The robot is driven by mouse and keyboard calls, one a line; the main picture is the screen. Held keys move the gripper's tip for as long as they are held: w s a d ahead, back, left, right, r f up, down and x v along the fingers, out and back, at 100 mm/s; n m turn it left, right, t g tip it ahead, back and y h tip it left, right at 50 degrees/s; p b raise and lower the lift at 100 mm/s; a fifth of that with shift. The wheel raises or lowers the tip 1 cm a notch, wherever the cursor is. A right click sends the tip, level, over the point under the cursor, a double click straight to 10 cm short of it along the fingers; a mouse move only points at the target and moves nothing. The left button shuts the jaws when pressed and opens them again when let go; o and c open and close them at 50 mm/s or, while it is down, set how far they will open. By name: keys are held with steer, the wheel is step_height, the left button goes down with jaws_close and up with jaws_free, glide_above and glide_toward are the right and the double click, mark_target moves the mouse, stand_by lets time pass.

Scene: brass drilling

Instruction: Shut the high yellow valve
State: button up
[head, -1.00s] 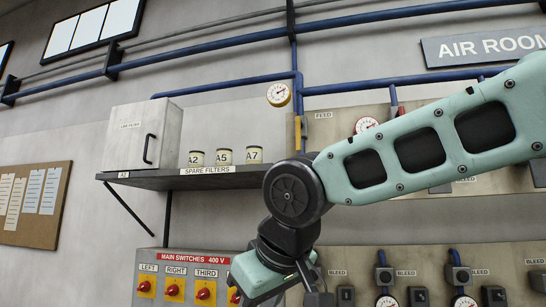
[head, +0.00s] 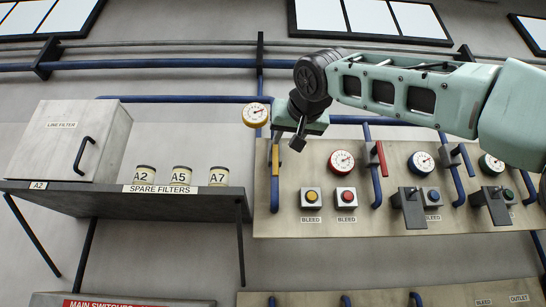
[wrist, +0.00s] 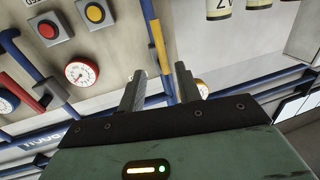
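The high yellow valve shows as a yellow lever (head: 275,158) lying along an upright blue pipe, at the left edge of the upper panel. The yellow-rimmed gauge (head: 256,115) is just above and left of it. My gripper (head: 297,143) is just right of the lever in the head view, seemingly in front of the panel. In the wrist view my gripper (wrist: 160,85) has its two grey fingers apart with nothing held. The yellow lever (wrist: 158,45) appears beyond the gap between them. I cannot tell how far away it is.
A red lever (head: 381,158) and a red gauge (head: 341,161) sit right of my gripper on the panel (head: 330,225). Yellow and red buttons (head: 311,198) are below. A shelf (head: 100,203) with filter jars and a white box (head: 70,140) is at left.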

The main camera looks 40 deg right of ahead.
mark_target(276, 158)
steer(key=p+x, duration=0.5)
steer(key=x, duration=0.6)
steer(key=shift+w+r, duration=0.1)
steer(key=shift+r, duration=0.05)
steer(key=shift+w+d+p, duration=0.25)
steer(key=shift+w+p, duration=0.2)
steer(key=shift+w, duration=0.1)
jaws_close()
